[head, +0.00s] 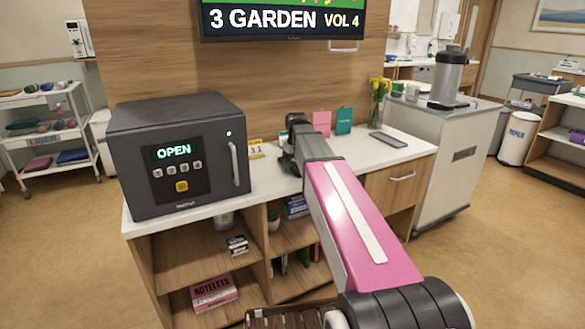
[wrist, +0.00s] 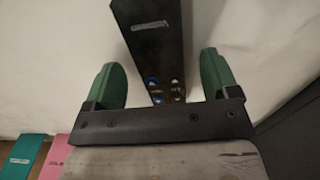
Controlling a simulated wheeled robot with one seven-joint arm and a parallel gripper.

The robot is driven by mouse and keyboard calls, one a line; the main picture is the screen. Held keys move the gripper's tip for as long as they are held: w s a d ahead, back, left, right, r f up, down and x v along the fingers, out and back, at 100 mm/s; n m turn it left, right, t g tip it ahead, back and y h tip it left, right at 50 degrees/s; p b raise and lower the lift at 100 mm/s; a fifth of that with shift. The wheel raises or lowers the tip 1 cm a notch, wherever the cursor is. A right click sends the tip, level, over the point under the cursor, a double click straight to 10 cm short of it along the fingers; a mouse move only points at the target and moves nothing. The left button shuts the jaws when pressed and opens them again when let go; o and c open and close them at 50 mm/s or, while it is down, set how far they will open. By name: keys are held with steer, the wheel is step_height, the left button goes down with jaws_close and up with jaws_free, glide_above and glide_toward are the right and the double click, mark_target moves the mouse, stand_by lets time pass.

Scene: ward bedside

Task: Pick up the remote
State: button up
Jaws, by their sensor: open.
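A dark, long remote (wrist: 152,45) with a grey label and several small buttons lies on the pale counter in the wrist view. It runs from the top edge down between the two green fingers of my gripper (wrist: 160,65), with a gap on each side. My gripper is open; its palm bar hides the remote's near end. In the head view my gripper (head: 293,145) is low over the counter (head: 372,155), right of the safe-like box. The remote cannot be made out there, around my gripper and arm.
A dark box (head: 180,150) reading OPEN stands left. Pink (head: 321,122) and teal (head: 343,121) cards stand behind the gripper, near a flower vase (head: 378,105). A flat grey device (head: 388,140) lies at right. A dispenser (head: 449,75) stands on a cabinet farther right.

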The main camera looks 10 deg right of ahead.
steer(key=shift+f, duration=0.4)
steer(key=c, duration=1.1)
steer(key=shift+o, duration=0.2)
steer(key=shift+r, duration=0.15)
